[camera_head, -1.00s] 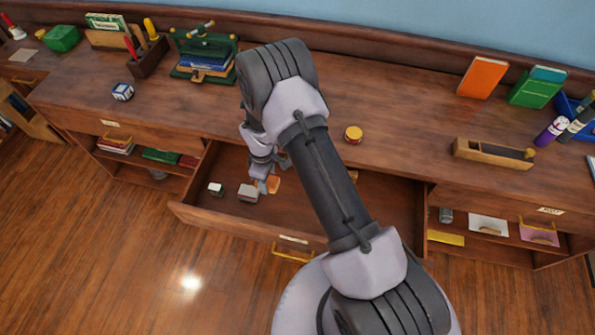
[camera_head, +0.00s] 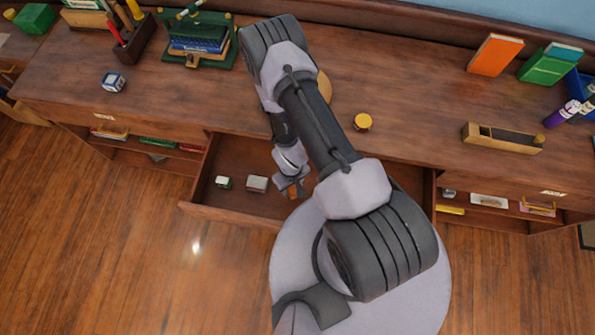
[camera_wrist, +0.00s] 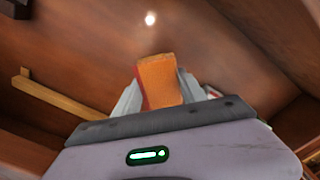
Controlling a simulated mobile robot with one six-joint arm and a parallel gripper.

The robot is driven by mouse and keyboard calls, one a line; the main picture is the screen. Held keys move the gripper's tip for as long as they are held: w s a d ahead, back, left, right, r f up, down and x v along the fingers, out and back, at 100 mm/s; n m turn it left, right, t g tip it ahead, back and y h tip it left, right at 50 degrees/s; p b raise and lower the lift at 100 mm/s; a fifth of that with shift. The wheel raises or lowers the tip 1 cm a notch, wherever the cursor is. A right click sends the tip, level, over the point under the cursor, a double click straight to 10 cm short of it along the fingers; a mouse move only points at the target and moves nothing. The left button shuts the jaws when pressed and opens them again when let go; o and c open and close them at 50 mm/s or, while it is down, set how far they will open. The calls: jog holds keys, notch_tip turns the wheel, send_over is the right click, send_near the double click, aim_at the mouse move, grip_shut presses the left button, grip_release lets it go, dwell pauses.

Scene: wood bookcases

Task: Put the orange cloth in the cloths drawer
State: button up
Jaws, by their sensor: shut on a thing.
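My gripper (camera_head: 292,187) is shut on a small orange folded piece, which I take as the orange cloth (camera_wrist: 158,80). The cloth stands up between the two fingers in the wrist view, with a darker red side showing. In the head view the cloth (camera_head: 293,194) shows as a small orange patch at the fingertips. The gripper and cloth are over the pulled-out drawer (camera_head: 225,208); their height above its floor is unclear. My arm hides the drawer's middle, and my base hides much of its front. I cannot read its label.
A small white-and-green block (camera_head: 223,182) and a grey-white block (camera_head: 257,184) lie in the drawer's left part. The desktop's middle is mostly clear.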

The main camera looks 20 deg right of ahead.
aim_at(292, 190)
notch_tip(292, 190, down, 4)
jog(key=shift+s+f+b, duration=0.1)
jog(key=shift+f+b, duration=0.1)
jog(key=shift+b, duration=0.3)
jog(key=o, duration=1.2)
